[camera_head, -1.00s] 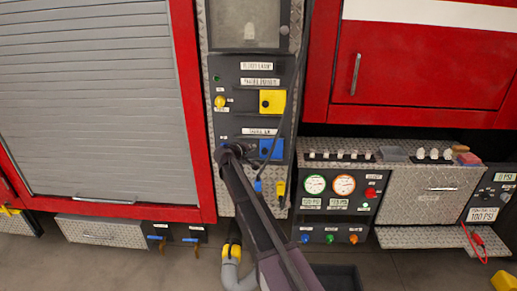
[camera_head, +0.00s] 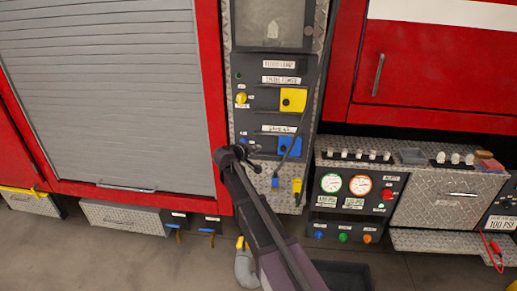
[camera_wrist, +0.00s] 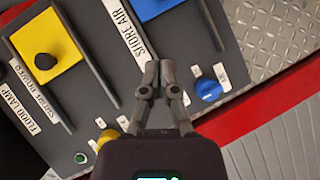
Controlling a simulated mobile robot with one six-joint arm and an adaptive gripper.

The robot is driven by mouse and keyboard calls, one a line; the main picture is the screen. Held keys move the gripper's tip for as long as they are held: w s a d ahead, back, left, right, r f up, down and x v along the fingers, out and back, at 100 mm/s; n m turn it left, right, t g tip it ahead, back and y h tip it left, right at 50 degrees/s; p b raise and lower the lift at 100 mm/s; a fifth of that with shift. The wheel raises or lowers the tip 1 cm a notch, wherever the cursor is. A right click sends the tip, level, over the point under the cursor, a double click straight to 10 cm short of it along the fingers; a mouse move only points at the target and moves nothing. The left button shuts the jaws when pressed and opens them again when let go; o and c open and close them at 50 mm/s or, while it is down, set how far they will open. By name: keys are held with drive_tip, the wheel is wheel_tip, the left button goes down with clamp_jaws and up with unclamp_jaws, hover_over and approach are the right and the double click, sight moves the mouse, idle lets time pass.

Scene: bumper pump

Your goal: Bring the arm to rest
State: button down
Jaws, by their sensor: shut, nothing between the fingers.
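My gripper (camera_wrist: 160,72) is shut and empty in the wrist view, its fingertips together in front of the dark control panel (camera_wrist: 110,60). The blue knob (camera_wrist: 207,89) is just right of the fingers, apart from them in that picture. The yellow knob (camera_wrist: 108,138) is at the lower left, partly behind my gripper. I cannot tell whether the fingers touch the panel.
Right of the panel stands a gauge box (camera_head: 355,196) with two dials and coloured knobs. A red cabinet door (camera_head: 430,75) is above it. A grey roller shutter (camera_head: 110,90) is to the left. Blue and yellow plugs (camera_head: 297,185) hang below the panel. Open floor (camera_head: 130,255) lies in front.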

drive_tip(key=s+d+f+m+g+y, duration=0.1)
drive_tip(key=s+d+f+m+g, duration=0.2)
drive_tip(key=s+d, duration=0.45)
drive_tip(key=s+d+f+m+g+y, duration=0.1)
drive_tip(key=s+d+f+g+y, duration=0.1)
drive_tip(key=s+d+f+g, duration=0.5)
drive_tip(key=s+f+m+y, duration=0.1)
drive_tip(key=s+y, duration=0.2)
drive_tip(key=s, duration=0.7)
drive_tip(key=s+f+m+g+y, duration=0.1)
drive_tip(key=s+y, duration=0.2)
drive_tip(key=s, duration=0.7)
drive_tip(key=shift+f, duration=0.4)
drive_tip(key=shift+w, duration=0.1)
